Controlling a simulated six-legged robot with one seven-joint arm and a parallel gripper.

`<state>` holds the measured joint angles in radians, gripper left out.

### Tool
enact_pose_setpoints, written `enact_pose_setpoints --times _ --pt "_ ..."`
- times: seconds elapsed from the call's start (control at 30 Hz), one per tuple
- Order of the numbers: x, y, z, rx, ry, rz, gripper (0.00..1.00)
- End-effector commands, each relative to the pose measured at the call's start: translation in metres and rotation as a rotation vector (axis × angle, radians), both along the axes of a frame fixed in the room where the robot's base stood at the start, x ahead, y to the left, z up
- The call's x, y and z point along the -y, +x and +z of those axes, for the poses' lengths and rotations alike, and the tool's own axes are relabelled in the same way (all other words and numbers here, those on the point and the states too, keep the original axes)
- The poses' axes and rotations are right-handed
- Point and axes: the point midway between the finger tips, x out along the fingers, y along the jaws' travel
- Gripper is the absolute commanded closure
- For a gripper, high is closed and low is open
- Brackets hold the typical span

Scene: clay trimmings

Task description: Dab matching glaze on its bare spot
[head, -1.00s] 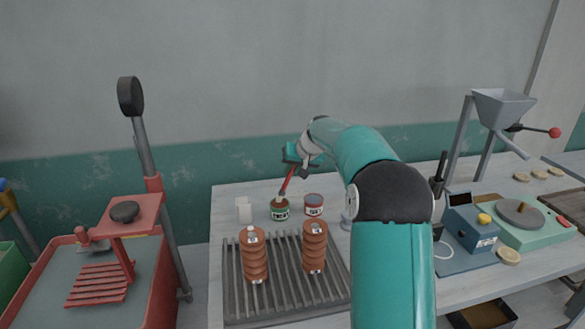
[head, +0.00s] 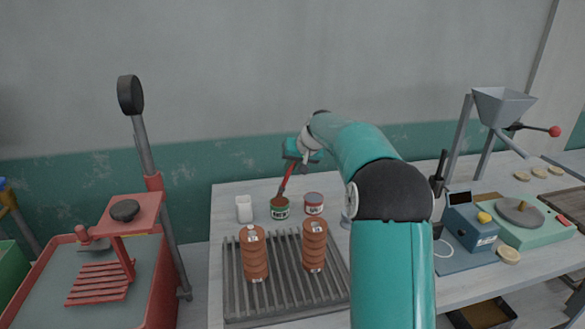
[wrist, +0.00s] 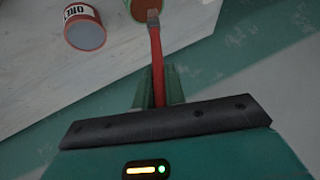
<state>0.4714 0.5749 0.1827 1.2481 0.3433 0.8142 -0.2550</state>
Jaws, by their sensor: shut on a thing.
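My gripper (head: 291,160) is shut on a red-handled brush (head: 286,180), which slants down to the left. The brush's lower end is at the mouth of the green-labelled can (head: 279,211); in the wrist view the pale bristle end (wrist: 153,14) overlaps that can (wrist: 138,9). I cannot tell how deep it reaches. A red-labelled can (head: 314,208) stands just right of it. Two brown ribbed pieces (head: 255,262) (head: 314,252) stand upright on the slatted rack (head: 284,284) in front. Each has a small pale patch near its top.
A white cup (head: 244,210) stands left of the cans. A red press stand (head: 130,215) is at the left. A blue box device (head: 472,228), a green wheel unit (head: 520,222) and a grey hopper (head: 502,105) are at the right. The wall is close behind the table.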

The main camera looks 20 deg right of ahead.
Motion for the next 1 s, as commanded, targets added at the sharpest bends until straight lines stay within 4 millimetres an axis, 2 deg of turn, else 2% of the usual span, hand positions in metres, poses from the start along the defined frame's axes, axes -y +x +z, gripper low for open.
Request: enact_pose_setpoints --times 0.7,1.0 --pt "0.0 0.0 0.053 0.002 -0.001 0.0 1.0" --pt "0.0 0.0 0.057 0.001 0.0 0.0 1.0"
